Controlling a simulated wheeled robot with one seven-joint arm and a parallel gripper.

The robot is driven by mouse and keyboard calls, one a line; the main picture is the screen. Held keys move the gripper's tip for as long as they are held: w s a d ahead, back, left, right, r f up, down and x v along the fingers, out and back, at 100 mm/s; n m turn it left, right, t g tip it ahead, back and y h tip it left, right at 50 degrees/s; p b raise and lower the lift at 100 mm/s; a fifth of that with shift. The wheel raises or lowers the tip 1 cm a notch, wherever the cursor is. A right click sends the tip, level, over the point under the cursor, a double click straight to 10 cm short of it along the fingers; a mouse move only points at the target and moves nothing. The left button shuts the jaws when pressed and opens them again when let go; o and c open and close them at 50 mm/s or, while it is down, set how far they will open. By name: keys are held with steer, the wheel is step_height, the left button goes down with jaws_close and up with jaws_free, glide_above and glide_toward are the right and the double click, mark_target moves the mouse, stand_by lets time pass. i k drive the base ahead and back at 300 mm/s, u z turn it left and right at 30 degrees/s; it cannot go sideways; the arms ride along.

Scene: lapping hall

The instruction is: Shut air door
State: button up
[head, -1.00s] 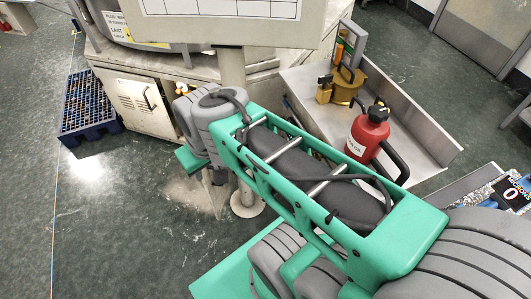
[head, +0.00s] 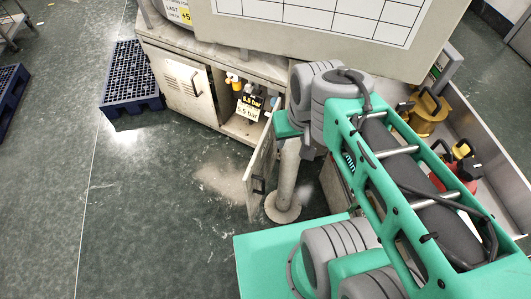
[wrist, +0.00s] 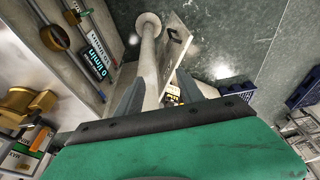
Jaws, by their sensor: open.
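The air door (head: 259,178) is a pale cabinet door with a dark handle, standing swung open in the head view. Its open compartment (head: 242,125) shows yellow fittings and a "5.5 bar" display. In the wrist view the door (wrist: 181,47) with its handle is beyond my fingertips, beside a round post (wrist: 149,60). My gripper (wrist: 168,90) is open, its two grey fingers apart, with the post and door seen through the gap. I see no grip on the door. In the head view my arm mostly hides the gripper, close to the post and door.
The post (head: 287,185) stands on a round foot right beside the open door. A closed cabinet door (head: 192,92) is to its left. A blue pallet (head: 130,78) lies farther left.

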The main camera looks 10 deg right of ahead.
mark_target(254, 180)
steer(key=k, duration=1.3)
steer(key=u, duration=0.6)
steer(key=i, duration=0.55)
steer(key=u, duration=0.5)
steer(key=i, duration=1.05)
steer(key=z, duration=0.55)
